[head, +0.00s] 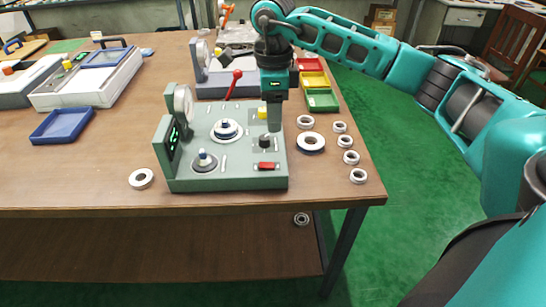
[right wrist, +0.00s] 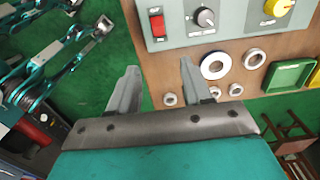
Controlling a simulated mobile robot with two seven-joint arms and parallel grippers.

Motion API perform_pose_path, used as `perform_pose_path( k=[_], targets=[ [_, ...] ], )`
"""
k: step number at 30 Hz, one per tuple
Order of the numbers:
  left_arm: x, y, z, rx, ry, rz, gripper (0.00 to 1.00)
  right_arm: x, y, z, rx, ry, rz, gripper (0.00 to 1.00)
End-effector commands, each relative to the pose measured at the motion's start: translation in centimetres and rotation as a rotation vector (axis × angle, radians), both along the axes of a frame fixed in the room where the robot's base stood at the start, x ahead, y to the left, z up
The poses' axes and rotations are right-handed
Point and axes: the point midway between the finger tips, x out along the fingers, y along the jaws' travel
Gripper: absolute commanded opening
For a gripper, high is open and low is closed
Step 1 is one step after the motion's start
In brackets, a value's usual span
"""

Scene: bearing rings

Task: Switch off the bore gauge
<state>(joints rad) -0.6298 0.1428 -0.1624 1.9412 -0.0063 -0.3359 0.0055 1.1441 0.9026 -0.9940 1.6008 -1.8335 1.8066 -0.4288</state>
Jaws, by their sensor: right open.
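The bore gauge (head: 228,183) is a grey-green box on the table, with an upright panel at its left whose small display (head: 174,134) glows green. A red rocker switch (head: 267,165) sits at its near right corner, also seen in the right wrist view (right wrist: 157,25). Behind it are a black knob (head: 265,142) and a yellow knob (head: 263,113). My right gripper (head: 274,128) is over the gauge's right side, by the knobs. In the right wrist view its fingers (right wrist: 160,78) are apart and empty, with the switch beyond them. My left gripper does not show.
Several loose bearing rings lie right of the gauge, one large (head: 311,142); another ring (head: 141,179) lies at its left. Red, yellow and green bins (head: 322,102) and a second grey device (head: 212,88) stand behind. A blue tray (head: 62,125) is at the left.

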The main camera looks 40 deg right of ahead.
Motion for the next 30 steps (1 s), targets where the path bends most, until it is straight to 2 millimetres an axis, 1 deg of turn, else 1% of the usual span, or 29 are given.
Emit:
perform_pose_path(
  k=[5, 12, 18, 21, 24, 30],
  targets=[
    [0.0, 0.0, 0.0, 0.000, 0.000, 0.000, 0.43, -0.1, 0.0, -2.3, -0.001, 0.006, 0.000, 0.49],
    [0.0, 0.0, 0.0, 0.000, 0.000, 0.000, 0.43, -0.1, 0.1, -7.4, 0.002, 0.006, 0.001, 0.49],
    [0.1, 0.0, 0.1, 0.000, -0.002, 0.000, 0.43, -0.1, 0.1, -10.8, 0.002, 0.003, 0.001, 0.49],
    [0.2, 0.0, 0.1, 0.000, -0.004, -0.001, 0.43, 0.0, 0.1, -11.9, 0.004, 0.002, 0.001, 0.49],
    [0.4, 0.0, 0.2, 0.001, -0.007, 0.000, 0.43, 0.0, 0.1, -12.5, 0.004, 0.001, 0.002, 0.49],
    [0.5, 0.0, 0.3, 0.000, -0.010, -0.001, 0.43, 0.0, 0.1, -12.7, 0.004, 0.000, 0.002, 0.49]
  ],
)
